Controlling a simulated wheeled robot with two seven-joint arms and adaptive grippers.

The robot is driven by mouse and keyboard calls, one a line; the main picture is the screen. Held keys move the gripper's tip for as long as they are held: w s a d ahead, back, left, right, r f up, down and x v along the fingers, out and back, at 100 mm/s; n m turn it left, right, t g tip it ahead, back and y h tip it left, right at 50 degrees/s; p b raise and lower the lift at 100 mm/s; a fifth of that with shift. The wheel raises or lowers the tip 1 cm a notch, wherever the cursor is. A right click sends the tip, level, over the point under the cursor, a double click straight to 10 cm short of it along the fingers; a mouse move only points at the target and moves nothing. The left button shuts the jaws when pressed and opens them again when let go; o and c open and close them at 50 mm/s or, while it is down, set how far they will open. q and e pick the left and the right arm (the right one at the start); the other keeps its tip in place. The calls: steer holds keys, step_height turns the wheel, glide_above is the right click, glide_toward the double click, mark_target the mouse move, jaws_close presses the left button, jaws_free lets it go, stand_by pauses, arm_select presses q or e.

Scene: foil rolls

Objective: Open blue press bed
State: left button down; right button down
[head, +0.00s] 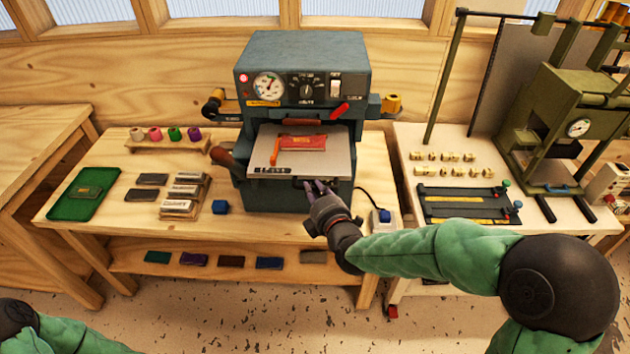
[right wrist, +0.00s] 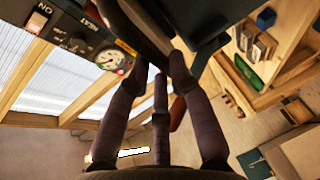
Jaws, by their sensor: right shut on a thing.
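The blue-grey press (head: 303,75) stands on the wooden bench at the centre of the head view. Its bed (head: 340,150), a pale flat plate on a dark frame, sticks out at the front. A red item (head: 303,142) and an orange-red strip (head: 274,152) lie on the bed. My right gripper (head: 312,186) is at the front edge of the bed, shut on the dark bed handle (head: 298,183), which its fingers partly hide. In the right wrist view, the fingers (right wrist: 165,72) close near dark press parts. Only part of my left arm shows at the bottom left.
A green tray (head: 72,208), grey blocks (head: 181,207) and a blue cube (head: 221,207) lie left of the press. A rack of coloured rolls (head: 168,145) stands behind them. An olive-green press (head: 560,120) stands on the right table. The floor in front is clear.

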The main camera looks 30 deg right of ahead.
steer(key=shift+s+a+f+p, duration=0.15)
steer(key=shift+s+a, duration=0.25)
steer(key=shift+s, duration=0.25)
steer(key=shift+s+a+r+p, duration=0.15)
steer(key=shift+s+a, duration=0.25)
steer(key=shift+s, duration=0.2)
steer(key=shift+s+a+f+p, duration=0.15)
steer(key=shift+s+a, duration=0.25)
steer(key=shift+s, duration=0.25)
steer(key=c, duration=1.1)
jaws_free()
steer(key=v, duration=0.7)
steer(key=shift+s, duration=0.25)
